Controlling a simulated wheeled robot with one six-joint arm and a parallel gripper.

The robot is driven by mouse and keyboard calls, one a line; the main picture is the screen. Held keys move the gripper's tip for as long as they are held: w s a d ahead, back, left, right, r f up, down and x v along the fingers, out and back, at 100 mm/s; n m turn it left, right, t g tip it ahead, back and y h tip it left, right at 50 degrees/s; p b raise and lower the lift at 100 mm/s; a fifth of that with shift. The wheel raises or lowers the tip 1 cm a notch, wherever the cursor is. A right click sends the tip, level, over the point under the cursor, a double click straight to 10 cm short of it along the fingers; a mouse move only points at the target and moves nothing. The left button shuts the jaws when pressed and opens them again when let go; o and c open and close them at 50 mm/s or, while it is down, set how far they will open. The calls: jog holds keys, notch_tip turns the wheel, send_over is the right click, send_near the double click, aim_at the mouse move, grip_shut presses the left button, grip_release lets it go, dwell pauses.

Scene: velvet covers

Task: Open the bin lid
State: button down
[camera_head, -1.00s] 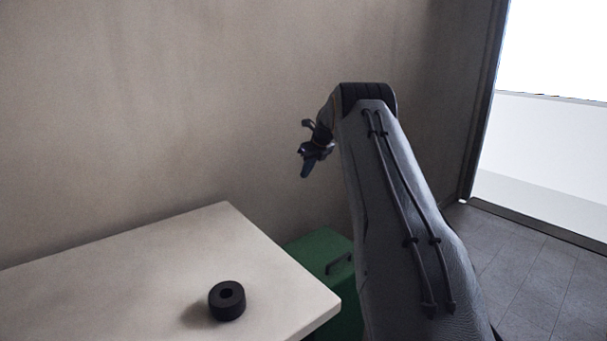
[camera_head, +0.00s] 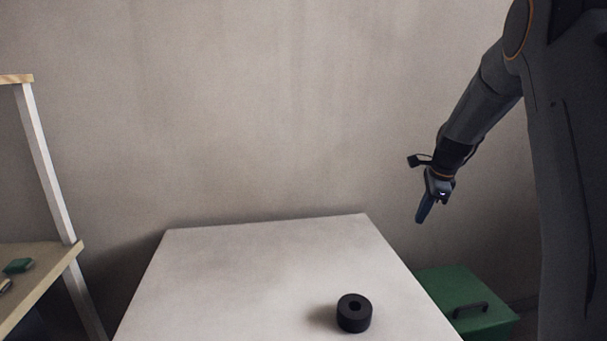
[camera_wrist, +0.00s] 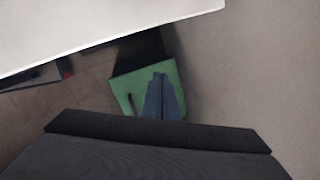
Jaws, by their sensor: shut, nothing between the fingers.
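The green bin (camera_head: 505,328) stands on the floor at the lower right in the head view, just right of the table. Its green lid (camera_head: 447,284) lies flat and closed, with a dark handle (camera_head: 470,309) on top. In the wrist view the lid (camera_wrist: 125,79) shows below my fingers, with the handle (camera_wrist: 131,103) at its left part. My gripper (camera_head: 420,220) is shut and empty, pointing down in the air above the bin, apart from the lid. In the wrist view my fingertips (camera_wrist: 160,75) cover part of the lid.
A pale table (camera_head: 230,285) stands left of the bin, with a black ring-shaped object (camera_head: 354,313) on it. A shelf (camera_head: 40,280) with small items is at the far left. The wall (camera_head: 250,110) rises behind.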

jog(key=s+a+n, duration=0.4)
jog(key=s, duration=0.2)
jog(key=s+a+n+g, duration=0.1)
jog(key=s+a+n, duration=0.3)
jog(key=s, duration=0.3)
jog(key=s+a+n+g, duration=0.1)
jog(key=s+a+n, duration=0.2)
jog(key=s, duration=0.4)
jog(key=shift+s+a+f+n, duration=0.25)
jog(key=shift+a+f+n, duration=0.05)
jog(key=shift+a+n, duration=0.15)
jog(key=c, duration=2.3)
grip_release()
jog(key=s+a+n, duration=0.1)
jog(key=s+n, duration=0.1)
jog(key=s, duration=0.3)
jog(key=s+a+f+n, duration=0.1)
jog(key=s+n, duration=0.2)
jog(key=s, duration=0.3)
jog(key=s+a+f+n+g, duration=0.1)
jog(key=s+a+n, duration=0.1)
jog(key=s, duration=0.4)
jog(key=shift+s+f+n+h+p, duration=0.15)
jog(key=shift+f+n+h+p, duration=0.2)
jog(key=shift+n, duration=0.4)
jog(key=o, duration=0.5)
jog(key=shift+s, duration=0.3)
jog(key=shift+o, duration=0.2)
jog(key=shift+a, duration=0.15)
